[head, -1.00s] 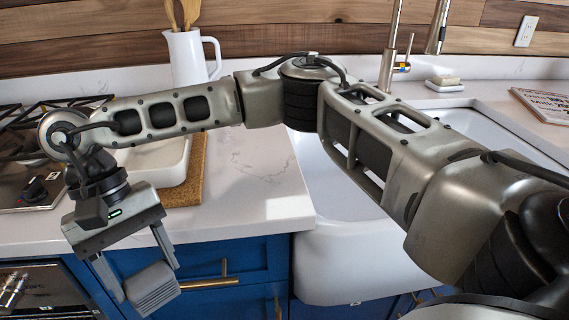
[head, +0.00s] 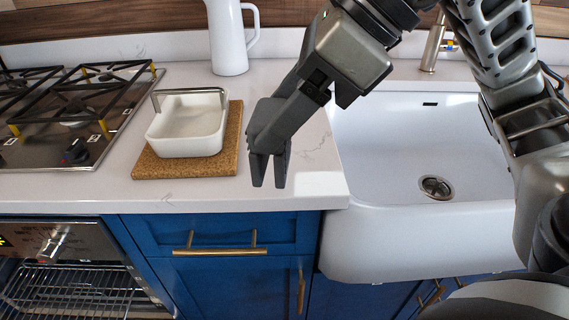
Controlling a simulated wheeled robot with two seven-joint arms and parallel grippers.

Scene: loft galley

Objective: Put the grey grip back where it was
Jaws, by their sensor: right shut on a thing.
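The finger ends and the grip overlap in the picture, so the exact contact is hard to see. A white square dish (head: 186,145) with a bare thin metal handle (head: 188,92) across its top stands on the cork board (head: 188,168). My left gripper is out of view.
A gas hob (head: 70,115) lies at the left, above an oven (head: 70,275). A white jug (head: 228,45) stands behind the dish. A white sink (head: 380,150) is on the right. Counter (head: 290,190) around the board's right side is clear.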

